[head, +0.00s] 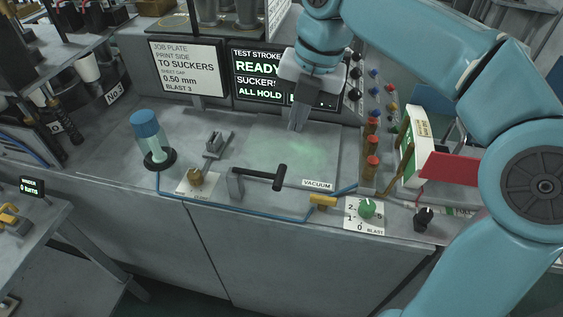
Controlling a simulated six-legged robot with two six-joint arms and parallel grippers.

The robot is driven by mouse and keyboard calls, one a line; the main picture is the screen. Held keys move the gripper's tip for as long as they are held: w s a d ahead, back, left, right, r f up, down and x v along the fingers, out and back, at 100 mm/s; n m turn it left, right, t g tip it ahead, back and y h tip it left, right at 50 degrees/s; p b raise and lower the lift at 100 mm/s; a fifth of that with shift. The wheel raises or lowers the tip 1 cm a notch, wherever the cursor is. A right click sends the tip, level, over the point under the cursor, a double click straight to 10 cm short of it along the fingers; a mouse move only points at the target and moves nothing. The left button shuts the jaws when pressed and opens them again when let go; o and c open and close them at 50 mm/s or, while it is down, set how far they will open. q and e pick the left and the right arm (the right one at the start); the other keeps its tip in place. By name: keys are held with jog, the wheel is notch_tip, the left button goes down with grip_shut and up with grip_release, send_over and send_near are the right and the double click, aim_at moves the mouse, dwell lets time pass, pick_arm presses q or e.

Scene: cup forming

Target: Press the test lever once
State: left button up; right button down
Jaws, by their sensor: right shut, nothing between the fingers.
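A lever with a black bar handle (258,176) and a grey bracket stands at the front of the console; no label on it is readable, so I cannot tell if it is the test lever. A smaller grey lever-like fitting (214,143) sits to its left and further back. My right gripper (297,126) points down, shut and empty, over the pale square plate (250,138), behind the black-handled lever and apart from it. The dark screen (258,70) reads TEST STROKE, READY, SUCKERS and ALL HOLD, partly hidden by my right gripper. My left gripper is not in view.
A brass knob (194,176), yellow valve handle (322,201), green BLAST dial (367,208) and black knob (424,217) line the front.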

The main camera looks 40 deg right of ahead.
send_near(282, 175)
jog(key=f, duration=0.5)
jog(key=shift+w+a+b, duration=0.3)
jog(key=shift+w, duration=0.1)
jog(key=shift+f, duration=0.4)
jog(key=shift+w+a+f, duration=0.15)
jog(key=shift+w+f, duration=0.05)
jog(key=shift+f, duration=0.25)
jog(key=shift+s, duration=0.1)
